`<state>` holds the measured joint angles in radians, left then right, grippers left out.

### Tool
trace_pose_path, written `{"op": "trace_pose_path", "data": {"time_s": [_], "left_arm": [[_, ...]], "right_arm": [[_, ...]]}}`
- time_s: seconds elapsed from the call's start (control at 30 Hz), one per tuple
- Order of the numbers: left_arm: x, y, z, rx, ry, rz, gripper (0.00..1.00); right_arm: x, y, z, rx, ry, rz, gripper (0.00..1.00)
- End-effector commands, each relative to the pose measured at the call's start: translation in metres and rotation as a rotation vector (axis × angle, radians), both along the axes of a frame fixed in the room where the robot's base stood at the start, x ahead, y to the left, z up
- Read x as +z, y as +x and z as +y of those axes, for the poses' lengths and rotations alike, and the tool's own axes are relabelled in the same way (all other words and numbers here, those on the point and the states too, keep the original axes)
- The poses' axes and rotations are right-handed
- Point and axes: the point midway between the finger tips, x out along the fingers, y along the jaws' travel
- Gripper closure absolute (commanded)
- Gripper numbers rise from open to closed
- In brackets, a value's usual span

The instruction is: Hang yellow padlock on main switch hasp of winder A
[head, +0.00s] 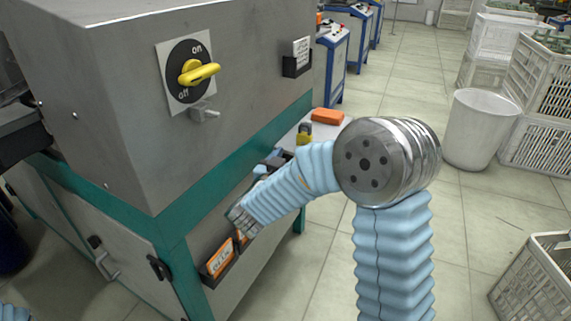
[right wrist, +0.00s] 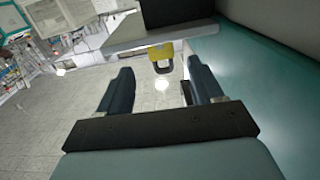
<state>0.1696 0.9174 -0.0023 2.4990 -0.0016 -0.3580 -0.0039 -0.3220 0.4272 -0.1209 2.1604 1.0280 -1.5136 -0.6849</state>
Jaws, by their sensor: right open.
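The yellow padlock (head: 305,131) sits on a pale shelf past the winder's corner. In the right wrist view the padlock (right wrist: 161,52) shows its dark shackle and lies ahead, between the lines of the fingers. My right gripper (head: 276,158) is partly hidden behind my blue sleeve, low beside the winder's teal edge; its jaws (right wrist: 162,84) are open and empty, short of the padlock. The main switch (head: 190,72), a yellow knob on a black dial, is on the grey winder (head: 115,100). The metal hasp (head: 204,112) is below it, empty. My left gripper is out of view.
An orange item (head: 327,116) lies on the pale shelf (head: 343,128). A dark holder with an orange-edged card (head: 220,258) is on the winder's lower side. A white bin (head: 482,128) and crates (head: 548,150) stand right. The floor between is clear.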

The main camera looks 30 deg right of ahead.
Motion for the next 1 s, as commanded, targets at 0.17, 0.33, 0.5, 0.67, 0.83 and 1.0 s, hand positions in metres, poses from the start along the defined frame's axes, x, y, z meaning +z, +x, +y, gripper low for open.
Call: {"op": "trace_pose_path", "data": {"time_s": [0.17, 0.33, 0.5, 0.67, 0.83, 1.0], "left_arm": [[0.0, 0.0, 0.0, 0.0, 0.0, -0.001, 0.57], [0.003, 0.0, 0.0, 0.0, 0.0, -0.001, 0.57], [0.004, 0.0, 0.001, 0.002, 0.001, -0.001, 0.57], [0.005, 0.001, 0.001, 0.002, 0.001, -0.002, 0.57], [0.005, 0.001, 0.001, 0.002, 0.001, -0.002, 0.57], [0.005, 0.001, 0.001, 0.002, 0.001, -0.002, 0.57]], "right_arm": [[-0.001, 0.016, -0.021, -0.003, 0.001, 0.002, 0.34], [0.0, 0.031, -0.039, -0.002, 0.0, 0.002, 0.34], [-0.001, 0.042, -0.052, 0.0, 0.0, 0.003, 0.34], [-0.001, 0.047, -0.058, 0.001, 0.0, 0.001, 0.34], [-0.001, 0.048, -0.059, 0.002, 0.0, 0.001, 0.34], [-0.001, 0.048, -0.058, 0.002, 0.0, 0.001, 0.4]]}}
